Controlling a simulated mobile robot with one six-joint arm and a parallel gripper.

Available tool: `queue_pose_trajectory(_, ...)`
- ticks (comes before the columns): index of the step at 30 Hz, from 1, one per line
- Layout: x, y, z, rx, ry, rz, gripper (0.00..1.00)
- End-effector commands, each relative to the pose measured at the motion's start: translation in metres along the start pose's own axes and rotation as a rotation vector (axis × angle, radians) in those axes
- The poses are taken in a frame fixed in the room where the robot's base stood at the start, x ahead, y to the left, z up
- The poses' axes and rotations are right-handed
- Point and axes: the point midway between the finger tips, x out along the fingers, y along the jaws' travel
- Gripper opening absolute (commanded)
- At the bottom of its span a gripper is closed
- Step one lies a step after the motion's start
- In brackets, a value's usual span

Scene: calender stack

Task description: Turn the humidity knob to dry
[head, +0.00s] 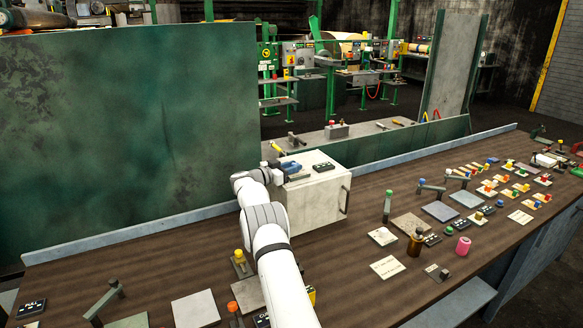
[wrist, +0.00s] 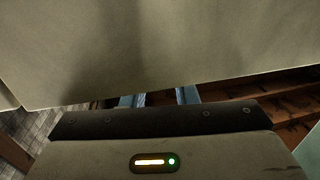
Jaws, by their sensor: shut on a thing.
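A pale box (head: 318,205) with a dark handle on its right side stands on the brown bench in the head view. A small dark label (head: 323,166) lies on its top. My gripper (head: 293,168) is at the left part of the box top, beside the label. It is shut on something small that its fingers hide. In the wrist view a pale surface (wrist: 160,45) fills the upper part and covers the fingertips of my gripper (wrist: 158,101). Only short blue finger parts show below that surface. I cannot make out the humidity knob or its setting.
A tall green panel (head: 130,130) stands behind the bench at left. A dark lever (head: 104,300) is at front left.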

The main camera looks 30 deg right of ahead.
Motion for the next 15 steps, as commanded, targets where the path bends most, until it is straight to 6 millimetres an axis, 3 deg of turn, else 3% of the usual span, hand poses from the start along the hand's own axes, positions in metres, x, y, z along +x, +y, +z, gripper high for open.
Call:
queue_pose_trajectory(8, 0.0003, -0.0003, -0.0026, 0.002, 0.003, -0.001, 0.04)
queue_pose_trajectory(9, 0.0003, -0.0003, -0.0027, 0.002, 0.003, -0.001, 0.29)
queue_pose_trajectory(15, 0.0002, -0.0002, -0.0018, 0.002, 0.002, -0.001, 0.45)
